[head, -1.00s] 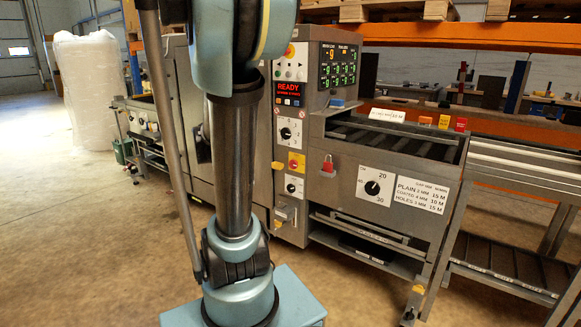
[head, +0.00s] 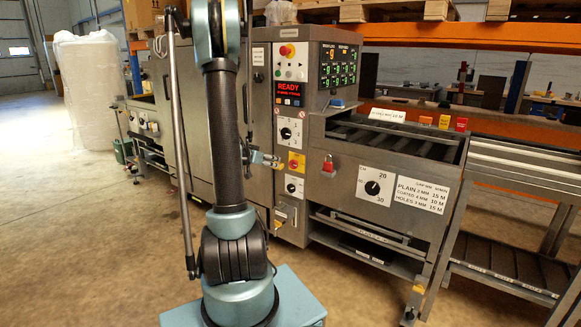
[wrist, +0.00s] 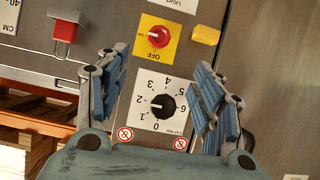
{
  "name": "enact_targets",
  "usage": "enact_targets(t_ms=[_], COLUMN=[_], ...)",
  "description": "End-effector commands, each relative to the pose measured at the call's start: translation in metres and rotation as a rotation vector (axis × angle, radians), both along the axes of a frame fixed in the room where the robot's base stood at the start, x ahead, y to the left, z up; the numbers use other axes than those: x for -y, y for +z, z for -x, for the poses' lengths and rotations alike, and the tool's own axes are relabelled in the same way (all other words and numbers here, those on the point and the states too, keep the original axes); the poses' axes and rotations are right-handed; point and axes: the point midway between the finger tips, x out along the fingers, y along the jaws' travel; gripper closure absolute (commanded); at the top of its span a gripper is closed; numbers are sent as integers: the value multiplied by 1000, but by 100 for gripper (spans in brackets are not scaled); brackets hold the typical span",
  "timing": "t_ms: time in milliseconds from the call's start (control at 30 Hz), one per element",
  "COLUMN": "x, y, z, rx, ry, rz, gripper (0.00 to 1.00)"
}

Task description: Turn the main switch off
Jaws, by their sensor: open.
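The main switch is a red knob on a yellow plate (head: 296,163) on the grey machine's control panel. It is clear in the wrist view (wrist: 158,37), where ON and OFF labels show beside the knob; its pointer seems to be toward ON. The wrist picture is upside down relative to the panel. My gripper (head: 272,160) is just left of the switch in the head view. In the wrist view my gripper (wrist: 160,68) is open and empty, its blue-padded fingers either side of the black dial's plate (wrist: 180,90). The switch lies beyond the fingertips, apparently untouched.
A yellow block (wrist: 206,35) sticks out beside the switch. A red padlock (head: 328,164) hangs on the other side. A small dial (head: 293,187) sits below the switch. A red emergency button (head: 286,50) is higher up. The floor at left is open.

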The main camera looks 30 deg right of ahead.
Motion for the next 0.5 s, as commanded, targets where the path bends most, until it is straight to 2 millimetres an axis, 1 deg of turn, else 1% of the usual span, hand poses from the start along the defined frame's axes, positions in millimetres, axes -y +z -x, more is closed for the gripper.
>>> enact_targets(t_ms=[33, 100, 367, 500], x=[7, 13, 26, 40], y=[-4, -7, -14, -20], z=[-4, -7, -14, -19], rx=[15, 33, 57, 57], ry=[-8, -18, -29, -31], rz=[11, 23, 39, 38], gripper=[39, 39, 39, 39])
